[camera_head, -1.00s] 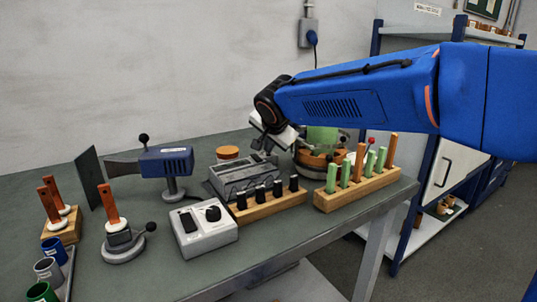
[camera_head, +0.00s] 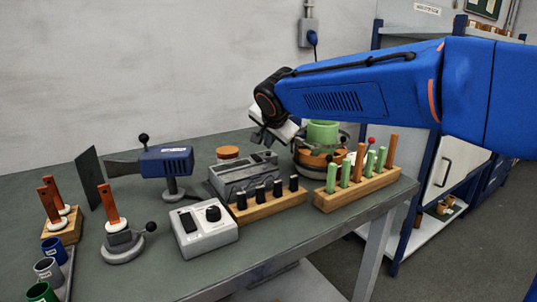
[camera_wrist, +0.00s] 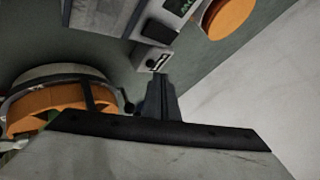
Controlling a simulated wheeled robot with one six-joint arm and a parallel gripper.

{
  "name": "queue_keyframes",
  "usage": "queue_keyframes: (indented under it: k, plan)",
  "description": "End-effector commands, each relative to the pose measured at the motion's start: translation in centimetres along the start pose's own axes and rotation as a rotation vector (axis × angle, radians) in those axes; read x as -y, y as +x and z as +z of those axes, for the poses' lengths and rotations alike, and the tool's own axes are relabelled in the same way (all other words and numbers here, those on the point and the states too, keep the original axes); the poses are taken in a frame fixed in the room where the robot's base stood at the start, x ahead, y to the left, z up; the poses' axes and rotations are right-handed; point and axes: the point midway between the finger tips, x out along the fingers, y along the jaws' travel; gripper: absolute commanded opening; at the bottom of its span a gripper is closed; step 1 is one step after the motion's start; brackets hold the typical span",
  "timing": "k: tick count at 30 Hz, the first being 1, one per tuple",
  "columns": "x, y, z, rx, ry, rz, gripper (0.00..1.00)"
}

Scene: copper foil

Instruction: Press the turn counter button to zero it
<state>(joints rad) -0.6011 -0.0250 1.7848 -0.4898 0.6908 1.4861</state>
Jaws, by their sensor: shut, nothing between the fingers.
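A grey box-shaped device (camera_head: 240,178) with a dark top stands on the bench in the head view, behind a row of black knobs. In the wrist view part of a grey casing shows a black button-like patch (camera_wrist: 158,32). Beside it is a small grey block with a dark-and-white window (camera_wrist: 151,58), perhaps the turn counter. My gripper (camera_wrist: 159,82) is shut and empty, its tips just short of that block in the wrist picture. In the head view my gripper (camera_head: 262,139) hangs above the back of the device. I cannot tell whether it touches anything.
A round orange-and-dark fixture with a green cylinder (camera_head: 322,133) stands right of my gripper. Wooden racks hold black knobs (camera_head: 260,193) and green and brown rods (camera_head: 345,174). A grey control box (camera_head: 204,236) stands in front. An orange-lidded jar (camera_head: 227,153) is behind.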

Motion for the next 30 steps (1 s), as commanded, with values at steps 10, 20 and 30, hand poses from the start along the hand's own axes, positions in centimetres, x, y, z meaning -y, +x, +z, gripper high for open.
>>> queue_keyframes:
  k: [10,20,30]
  plan:
    - [0.5,-0.6,-0.5,-0.001,0.0,-0.001,0.0]
    - [1.8,-2.5,-1.8,-0.001,0.0,-0.001,0.0]
    - [2.5,-3.5,-2.5,0.0,0.0,0.0,0.0]
